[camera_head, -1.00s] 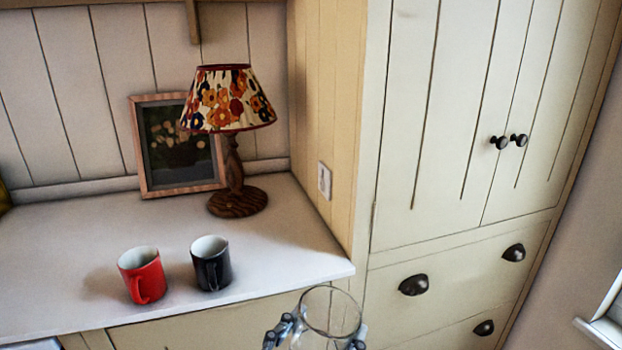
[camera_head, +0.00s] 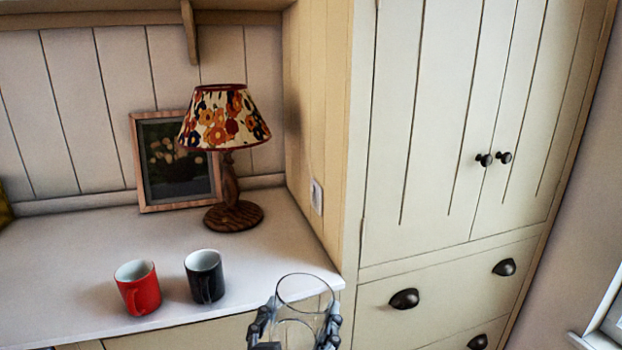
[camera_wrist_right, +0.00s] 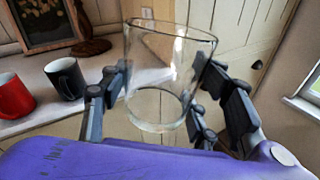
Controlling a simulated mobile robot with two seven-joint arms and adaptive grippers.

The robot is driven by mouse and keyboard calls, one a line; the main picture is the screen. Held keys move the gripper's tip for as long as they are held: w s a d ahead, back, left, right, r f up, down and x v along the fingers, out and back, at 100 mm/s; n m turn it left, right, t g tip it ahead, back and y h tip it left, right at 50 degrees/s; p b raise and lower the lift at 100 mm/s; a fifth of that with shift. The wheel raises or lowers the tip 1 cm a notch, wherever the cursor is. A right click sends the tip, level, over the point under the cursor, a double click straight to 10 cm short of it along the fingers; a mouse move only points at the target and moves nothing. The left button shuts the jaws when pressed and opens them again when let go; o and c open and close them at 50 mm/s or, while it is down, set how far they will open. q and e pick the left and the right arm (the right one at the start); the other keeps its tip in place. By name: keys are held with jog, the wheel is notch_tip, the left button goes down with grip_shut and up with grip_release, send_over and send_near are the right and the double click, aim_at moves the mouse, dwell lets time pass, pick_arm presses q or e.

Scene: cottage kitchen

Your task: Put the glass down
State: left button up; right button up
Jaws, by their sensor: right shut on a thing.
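A clear, empty glass (camera_head: 305,296) stands upright in my right gripper (camera_head: 296,328), at the bottom of the head view. The gripper is shut on the glass, with fingers on both sides of it. The right wrist view shows the glass (camera_wrist_right: 165,75) between the dark fingers of the gripper (camera_wrist_right: 160,100). In the head view the glass overlaps the front right corner of the white counter (camera_head: 250,260); I cannot tell its exact height or gap from the edge. My left gripper is not in view.
A red mug (camera_head: 138,288) and a black mug (camera_head: 205,277) stand near the counter's front edge. A lamp with a flowered shade (camera_head: 225,120) and a framed picture (camera_head: 175,165) stand at the back. A tall cream cupboard (camera_head: 440,130) rises at the right. The counter right of the black mug is clear.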

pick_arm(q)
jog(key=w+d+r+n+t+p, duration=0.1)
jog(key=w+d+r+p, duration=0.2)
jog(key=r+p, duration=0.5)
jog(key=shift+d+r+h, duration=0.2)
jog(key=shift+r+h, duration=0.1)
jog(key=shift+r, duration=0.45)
pick_arm(e)
jog(key=s+d+f+n+y, duration=0.1)
jog(key=s+d, duration=0.2)
jog(key=d, duration=0.6)
jog(key=s+d+f+n+y, duration=0.1)
jog(key=s+d, duration=0.3)
jog(key=d, duration=0.6)
jog(key=shift+y, duration=0.5)
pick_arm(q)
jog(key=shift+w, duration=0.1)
